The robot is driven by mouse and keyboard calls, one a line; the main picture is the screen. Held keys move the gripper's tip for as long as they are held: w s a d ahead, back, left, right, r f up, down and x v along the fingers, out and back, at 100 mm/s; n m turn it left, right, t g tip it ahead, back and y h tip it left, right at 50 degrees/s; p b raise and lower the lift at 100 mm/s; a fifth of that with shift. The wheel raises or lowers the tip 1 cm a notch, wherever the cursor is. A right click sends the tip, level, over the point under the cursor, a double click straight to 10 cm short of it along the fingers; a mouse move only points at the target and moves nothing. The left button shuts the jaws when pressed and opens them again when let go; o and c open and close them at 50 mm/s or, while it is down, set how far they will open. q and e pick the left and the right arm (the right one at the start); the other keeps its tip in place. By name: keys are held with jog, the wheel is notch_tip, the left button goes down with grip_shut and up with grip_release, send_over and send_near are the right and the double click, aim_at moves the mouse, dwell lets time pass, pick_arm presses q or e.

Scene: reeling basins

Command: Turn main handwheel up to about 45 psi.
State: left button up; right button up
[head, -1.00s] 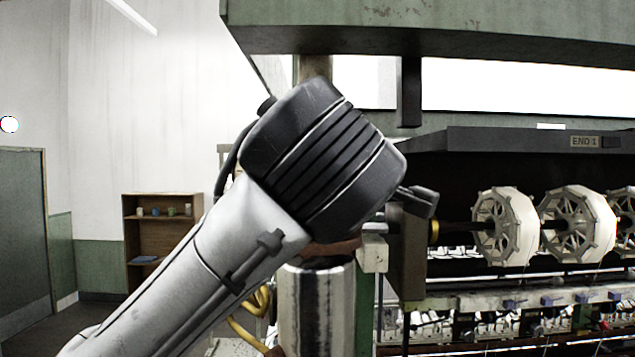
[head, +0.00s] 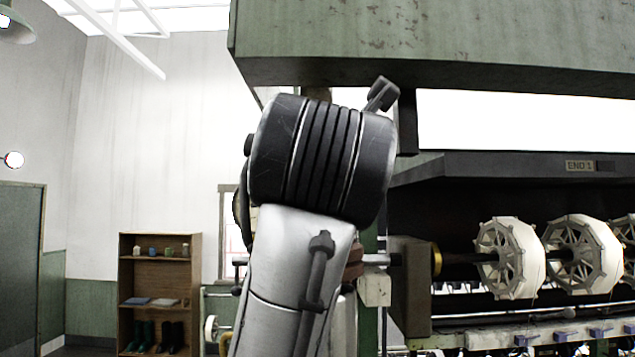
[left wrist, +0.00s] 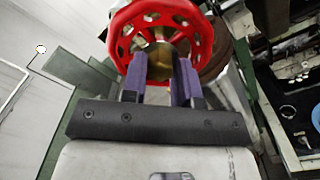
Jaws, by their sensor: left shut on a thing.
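A red handwheel (left wrist: 160,14) with holes in its disc shows at the top of the left wrist view. My left gripper (left wrist: 160,66) is at the wheel's near side, its two purple-padded fingers shut on the brass-coloured hub part (left wrist: 160,60) or the wheel's near part; the exact contact is hard to see. In the head view my left arm rises in the middle and hides the wheel and the gripper. No pressure gauge can be read in either view. My right gripper is not in view.
A green overhead beam (head: 430,45) spans the top right. A reeling machine with white reels (head: 510,258) stands at the right, under a dark hood marked END 1 (head: 480,170). A wooden shelf (head: 158,245) stands against the far left wall.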

pick_arm(q)
jog(key=o, duration=0.8)
jog(key=m, duration=1.7)
dwell(0.3)
jog(key=shift+c, duration=0.2)
